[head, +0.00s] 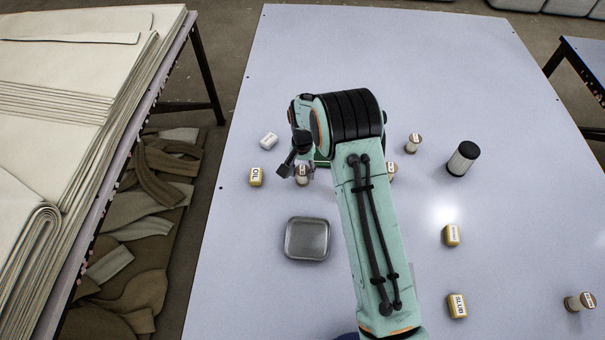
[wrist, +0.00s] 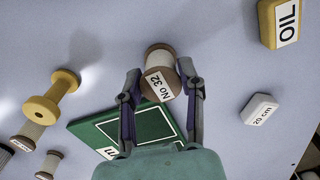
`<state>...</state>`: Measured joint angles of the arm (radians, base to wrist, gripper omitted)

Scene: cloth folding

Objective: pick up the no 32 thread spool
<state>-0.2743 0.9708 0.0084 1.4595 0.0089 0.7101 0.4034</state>
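The no 32 thread spool (wrist: 158,61) has brown ends, pale thread and a white label reading "No 32". It is between my gripper's two fingertips (wrist: 160,71) in the wrist view. The fingers are spread on either side of it, with a narrow gap visible at the left finger; contact on the right is hard to tell. In the head view the spool (head: 303,175) is on the table just right of a dark finger of my gripper (head: 291,168). My arm hides part of this area.
A green card (wrist: 152,126) lies beside the spool. A yellow OIL block (head: 256,177), a white "20 cm" block (head: 269,140) and a metal tray (head: 307,239) are nearby. A yellow spool (wrist: 53,96) and others stand further off. The table (head: 420,60) is clear at the back.

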